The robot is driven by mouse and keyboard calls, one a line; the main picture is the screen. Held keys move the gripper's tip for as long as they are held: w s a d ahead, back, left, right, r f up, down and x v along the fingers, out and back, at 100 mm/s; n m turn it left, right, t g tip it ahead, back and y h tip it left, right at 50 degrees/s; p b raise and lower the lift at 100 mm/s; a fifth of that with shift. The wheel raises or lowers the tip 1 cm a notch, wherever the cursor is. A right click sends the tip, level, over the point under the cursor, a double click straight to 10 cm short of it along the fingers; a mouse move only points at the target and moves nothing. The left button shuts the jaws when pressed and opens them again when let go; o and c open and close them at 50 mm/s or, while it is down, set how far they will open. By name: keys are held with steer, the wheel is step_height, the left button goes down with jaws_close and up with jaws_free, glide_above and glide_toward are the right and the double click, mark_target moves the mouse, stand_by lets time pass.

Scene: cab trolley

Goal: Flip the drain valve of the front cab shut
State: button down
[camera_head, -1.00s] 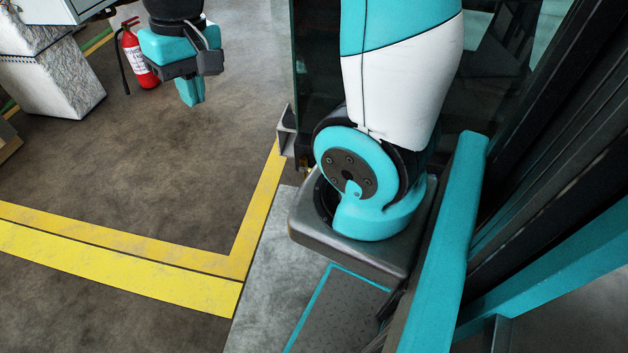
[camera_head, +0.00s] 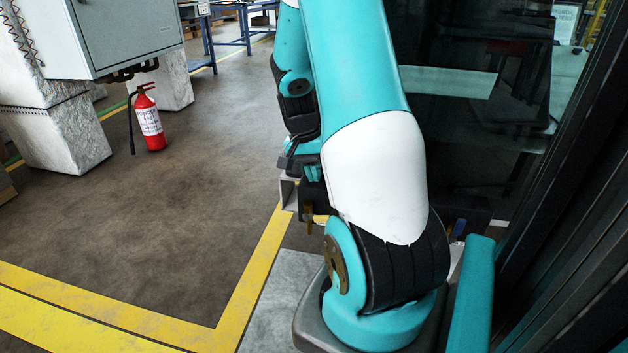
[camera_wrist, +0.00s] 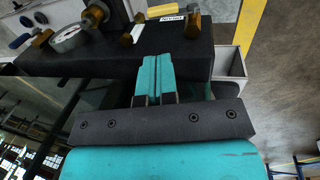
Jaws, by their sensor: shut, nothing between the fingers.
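In the wrist view my gripper (camera_wrist: 158,62) is shut and empty, its teal fingers together over a black block (camera_wrist: 110,60). A yellow piece (camera_wrist: 161,11) shows just past the label, and a blue handle (camera_wrist: 20,41) at the far left. I cannot tell which of these is the drain valve's lever.
An open-topped pale metal bracket (camera_wrist: 230,66) lies right of the fingers. In the head view dark glass (camera_head: 470,130) stands right of my arm. A red fire extinguisher (camera_head: 150,120) stands at the left near a grey cabinet (camera_head: 130,35). The floor between is clear.

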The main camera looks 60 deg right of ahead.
steer(key=b+x, duration=0.4)
steer(key=x, duration=0.7)
steer(key=shift+w, duration=0.15)
steer(key=shift+s+f+t, duration=0.5)
steer(key=shift+f+t, duration=0.15)
steer(key=shift+t, duration=0.05)
steer(key=shift+s+f, duration=0.1)
steer(key=shift+f, duration=0.3)
steer(key=shift+r+p, duration=0.1)
steer(key=shift+p, duration=0.25)
step_height(320, 180, up, 15)
steer(key=p, duration=0.8)
